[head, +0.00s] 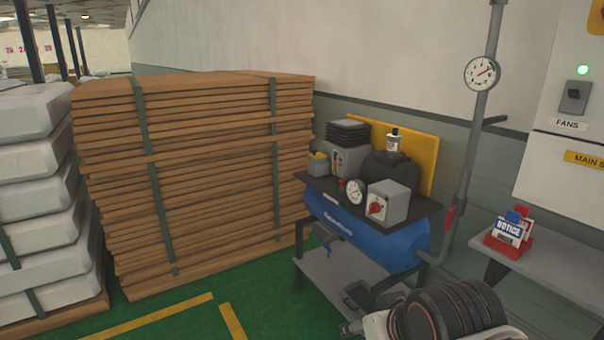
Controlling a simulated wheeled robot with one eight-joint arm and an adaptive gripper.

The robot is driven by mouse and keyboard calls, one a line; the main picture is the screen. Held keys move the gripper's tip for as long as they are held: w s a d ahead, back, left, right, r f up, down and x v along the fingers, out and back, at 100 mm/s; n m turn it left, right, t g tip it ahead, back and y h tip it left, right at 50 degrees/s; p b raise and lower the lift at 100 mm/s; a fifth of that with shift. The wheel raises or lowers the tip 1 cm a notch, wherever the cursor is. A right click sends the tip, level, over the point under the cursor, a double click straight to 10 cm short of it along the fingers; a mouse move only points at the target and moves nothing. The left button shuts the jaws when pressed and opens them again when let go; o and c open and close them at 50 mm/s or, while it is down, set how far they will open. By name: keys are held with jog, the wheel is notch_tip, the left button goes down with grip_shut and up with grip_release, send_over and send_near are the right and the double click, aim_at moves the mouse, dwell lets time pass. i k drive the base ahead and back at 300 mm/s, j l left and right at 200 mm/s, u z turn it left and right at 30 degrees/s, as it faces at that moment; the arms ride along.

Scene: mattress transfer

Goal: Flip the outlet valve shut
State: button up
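The outlet valve's red lever (449,216) sits on the grey pipe to the right of the blue compressor tank (375,236). The lever looks roughly upright, in line with the pipe. The pipe (468,165) rises along the wall to a round gauge (481,74). My arm shows at the bottom right, with its dark ringed joint in front of the lower shelf.
A grey control box (397,203) with a red knob stands on the compressor's top plate. A side table (560,262) with a red notice holder (509,234) stands at right. Stacked brown boards (200,180) and white mattresses (35,200) fill the left. Green floor shows at front left.

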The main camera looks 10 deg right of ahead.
aim_at(449, 216)
jog(key=i+l+z, duration=0.2)
jog(key=l+z, duration=0.2)
jog(key=i+l+z, duration=0.25)
jog(key=l+z, duration=0.15)
jog(key=i+j+u, duration=0.1)
jog(key=i, duration=0.2)
jog(key=i+j+u, duration=0.1)
jog(key=i, duration=0.2)
